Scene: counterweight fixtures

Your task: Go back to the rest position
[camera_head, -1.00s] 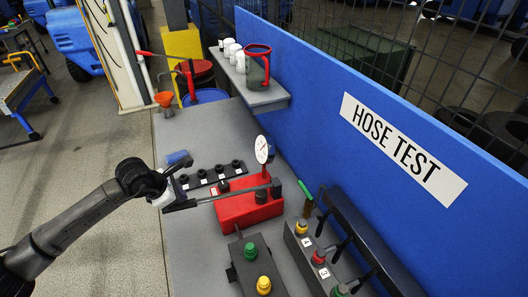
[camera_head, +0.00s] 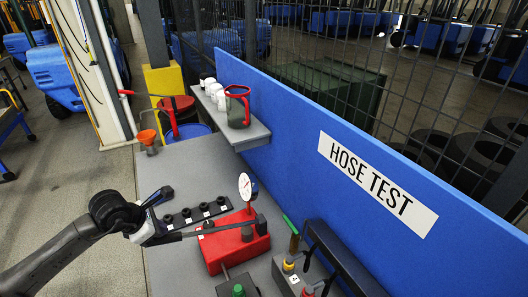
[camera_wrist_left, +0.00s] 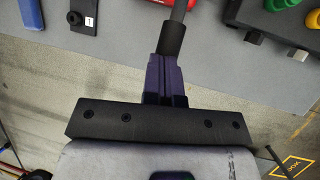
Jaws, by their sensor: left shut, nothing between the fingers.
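My left gripper (camera_head: 158,230) is over the left part of the grey bench, at the outer end of the lever (camera_head: 205,232) of the red pump (camera_head: 232,244). In the left wrist view its dark fingers (camera_wrist_left: 167,62) are shut, with nothing between them. The lever's black grip (camera_wrist_left: 173,38) shows just beyond the fingertips there. I cannot tell whether they touch. My right gripper is not in view.
A black strip with several fittings (camera_head: 196,215) lies behind the lever. A dial gauge (camera_head: 245,187) stands on the pump. A blue panel (camera_head: 300,150) closes off the right. A shelf (camera_head: 228,125) holds a red-rimmed jug (camera_head: 238,107).

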